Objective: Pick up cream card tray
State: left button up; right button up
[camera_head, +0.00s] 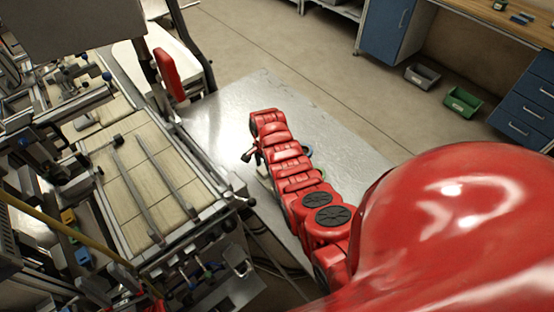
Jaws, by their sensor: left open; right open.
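A red jointed arm of mine runs from the lower right up over the grey metal table. Small dark jaw parts of my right gripper (251,155) show at the arm's left side, above the table, and hold nothing that I can see. The gap between them is too small to make out clearly. My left gripper is not visible. I cannot make out the cream card tray for certain. A small pale edge (263,171) shows just below the jaw parts, mostly hidden by the arm.
The metal table (345,135) is bare right of the arm. Partly hidden round reels (307,150) lie beside the arm. A machine with a slatted bed (150,195) borders the left. A green bin (462,102) and a grey bin (422,75) stand on the floor by blue cabinets (388,30).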

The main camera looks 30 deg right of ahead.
jog(key=c, duration=0.4)
jog(key=shift+f, duration=0.1)
grip_shut()
